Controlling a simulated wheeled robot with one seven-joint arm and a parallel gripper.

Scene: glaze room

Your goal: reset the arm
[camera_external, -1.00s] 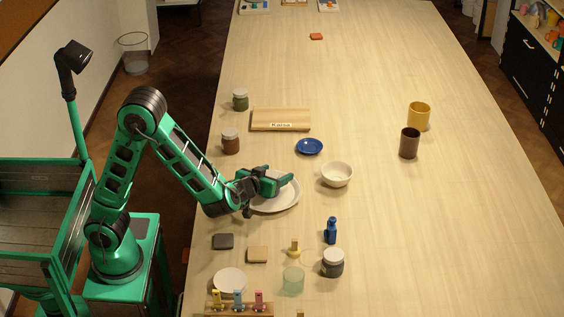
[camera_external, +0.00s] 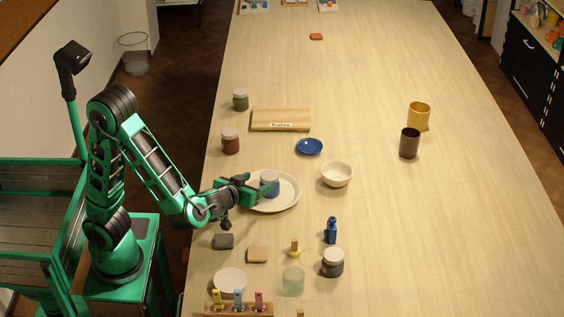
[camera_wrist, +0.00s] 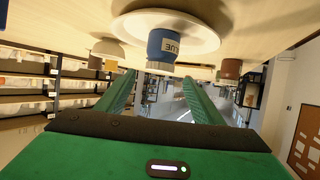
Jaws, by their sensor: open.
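My gripper (camera_external: 253,189) is at the near left rim of a large white plate in the external view. It is open, and its fingers point toward a small blue and white jar on the plate. The jar (camera_external: 269,183) stands on the white plate (camera_external: 287,195). In the wrist view the picture is upside down. There the blue labelled jar (camera_wrist: 163,47) is ahead of the fingers, apart from them, with the white plate (camera_wrist: 205,38) behind it. The gripper's two green fingers (camera_wrist: 158,98) are spread with nothing between them.
Around the plate stand a white bowl (camera_external: 336,175), a blue saucer (camera_external: 309,146), a red-brown jar (camera_external: 230,142) and a wooden board (camera_external: 270,116). Nearer are a grey block (camera_external: 223,241), a tan block (camera_external: 257,254) and a blue bottle (camera_external: 331,231). The table's right side is mostly clear.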

